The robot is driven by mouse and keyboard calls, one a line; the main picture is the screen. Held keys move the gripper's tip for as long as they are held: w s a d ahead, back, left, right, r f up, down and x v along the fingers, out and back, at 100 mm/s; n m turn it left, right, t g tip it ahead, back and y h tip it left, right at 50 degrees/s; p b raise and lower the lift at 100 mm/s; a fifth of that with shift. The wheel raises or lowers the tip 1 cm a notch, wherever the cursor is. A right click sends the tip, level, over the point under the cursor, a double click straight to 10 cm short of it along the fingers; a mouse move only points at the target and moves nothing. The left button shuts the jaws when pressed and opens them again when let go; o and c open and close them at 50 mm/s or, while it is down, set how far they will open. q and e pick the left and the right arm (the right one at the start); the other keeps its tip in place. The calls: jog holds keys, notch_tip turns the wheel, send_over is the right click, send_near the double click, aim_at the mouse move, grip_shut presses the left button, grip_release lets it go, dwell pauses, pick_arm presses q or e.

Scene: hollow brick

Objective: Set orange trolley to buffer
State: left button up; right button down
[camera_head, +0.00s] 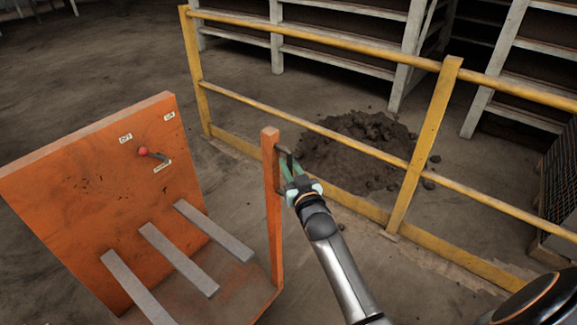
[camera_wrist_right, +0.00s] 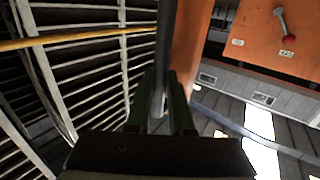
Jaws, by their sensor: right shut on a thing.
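The orange trolley (camera_head: 110,200) stands at the left in the head view. It has a scuffed upright panel with a red-knobbed lever (camera_head: 143,151), and three grey bars (camera_head: 180,258) reach out over its base. The knob lies toward the left of two small white labels. A thin orange post (camera_head: 271,210) rises at the trolley's right side and carries a dark handle (camera_head: 282,150). My right gripper (camera_head: 288,168) is shut on this handle. In the right wrist view the dark handle bar (camera_wrist_right: 166,45) runs between the fingers (camera_wrist_right: 160,95), beside the orange post (camera_wrist_right: 192,50). My left gripper is out of view.
A yellow railing (camera_head: 425,145) runs behind the trolley and to its right. A dark rubble heap (camera_head: 355,145) lies at the railing, partly hidden by it. Pale shelving (camera_head: 340,60) stands beyond. A dark mesh-sided crate (camera_head: 560,180) is at the right edge. Bare floor lies left of the trolley.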

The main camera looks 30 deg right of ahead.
jog(key=shift+a+f, duration=0.15)
jog(key=shift+a, duration=0.15)
jog(key=c, duration=1.2)
grip_release()
jog(key=shift+c, duration=0.2)
jog(key=o, duration=0.3)
jog(key=shift+s, duration=0.1)
jog(key=shift+o, duration=0.7)
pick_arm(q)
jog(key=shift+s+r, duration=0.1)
pick_arm(e)
jog(key=shift+d, duration=0.1)
